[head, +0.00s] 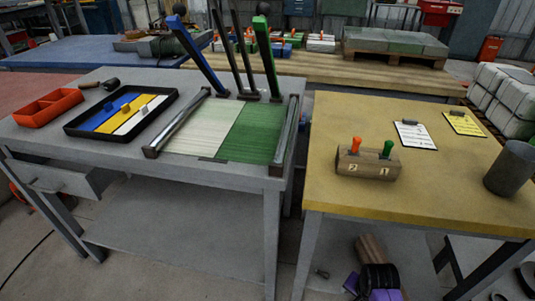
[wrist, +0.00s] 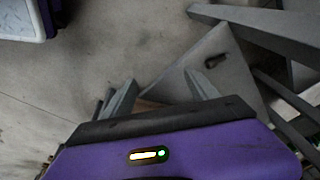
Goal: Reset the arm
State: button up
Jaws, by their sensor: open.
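My gripper (wrist: 160,92) shows in the wrist view as two grey fingers with a clear gap between them. It is open, and I see nothing held between the fingers. It hangs low over the concrete floor (wrist: 110,50), beside the grey metal legs of a table (wrist: 260,30). A purple body with a black edge and a small lit indicator fills the bottom of this view; it looks like part of me. In the head view, purple and black parts of mine show low at the bottom, below the yellow table (head: 440,190); the fingers are not clear there.
The grey table (head: 110,155) holds a red tray (head: 47,121), a black tray with coloured strips (head: 66,128), and a white and green panel (head: 240,130). The yellow table bears a wooden block with two pegs (head: 367,167), two clipboards (head: 417,134) and a grey cylinder (head: 510,168).

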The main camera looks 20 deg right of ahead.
jog(key=w+r+n+t+h, duration=0.35)
jog(key=w+r+t, duration=0.3)
jog(key=r, duration=0.35)
jog(key=s+a+r+n+t+y, duration=0.3)
jog(key=s+a+r+n, duration=0.2)
jog(key=s+a+r, duration=0.65)
jog(key=s+a+r+n+t+y, duration=0.2)
jog(key=s+a+r+n+t, duration=0.25)
jog(key=s+a+r, duration=0.65)
jog(key=s+d+r+p, duration=0.1)
jog(key=s+r+p, duration=0.1)
jog(key=r+p, duration=0.5)
jog(key=s+d+r+g+p, duration=0.1)
jog(key=r+p, duration=0.6)
jog(key=r, duration=0.1)
jog(key=shift+s+d+r+p, duration=0.3)
jog(key=shift+s+r+p, duration=0.05)
jog(key=shift+s+r, duration=0.05)
